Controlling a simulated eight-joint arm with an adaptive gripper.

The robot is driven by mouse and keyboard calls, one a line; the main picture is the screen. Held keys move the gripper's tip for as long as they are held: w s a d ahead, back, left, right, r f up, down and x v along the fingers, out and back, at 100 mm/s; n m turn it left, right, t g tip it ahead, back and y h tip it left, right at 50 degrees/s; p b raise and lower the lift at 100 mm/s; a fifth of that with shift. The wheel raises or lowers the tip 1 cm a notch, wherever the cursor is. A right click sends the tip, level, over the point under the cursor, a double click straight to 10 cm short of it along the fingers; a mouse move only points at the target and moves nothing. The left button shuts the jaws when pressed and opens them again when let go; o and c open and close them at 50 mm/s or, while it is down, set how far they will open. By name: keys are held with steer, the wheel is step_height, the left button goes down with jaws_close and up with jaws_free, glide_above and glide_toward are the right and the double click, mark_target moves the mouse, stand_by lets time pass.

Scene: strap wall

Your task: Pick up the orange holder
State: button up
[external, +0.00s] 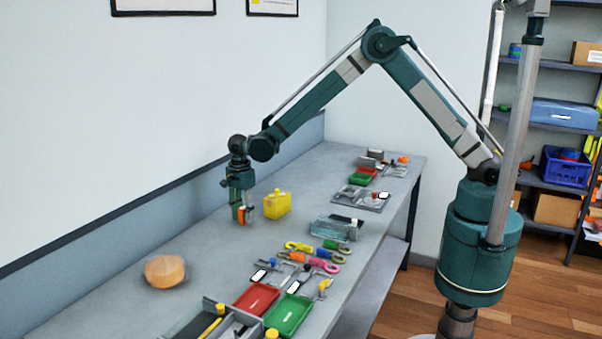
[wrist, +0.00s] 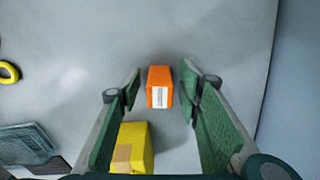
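The orange holder (wrist: 158,90) is a small orange box with a white label, seen on the grey table between my fingertips in the wrist view. In the external view, the orange holder (external: 241,215) shows low by my fingers, partly hidden by them. My gripper (external: 240,212) points straight down, close to the table. In the wrist view, my gripper (wrist: 161,84) is open, with a green finger on each side of the holder and a visible gap on both sides. The exact height of the fingertips beside it is hard to tell.
A yellow box (external: 277,204) stands close to the right of my gripper; it also shows in the wrist view (wrist: 134,146) near the left finger. A round wooden piece (external: 165,271) lies nearer the camera. Red (external: 256,299) and green trays and several coloured tools lie along the front.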

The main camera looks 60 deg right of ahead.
mark_target(243, 208)
steer(key=c, duration=1)
steer(key=shift+r, duration=0.1)
steer(key=shift+r, duration=4.95)
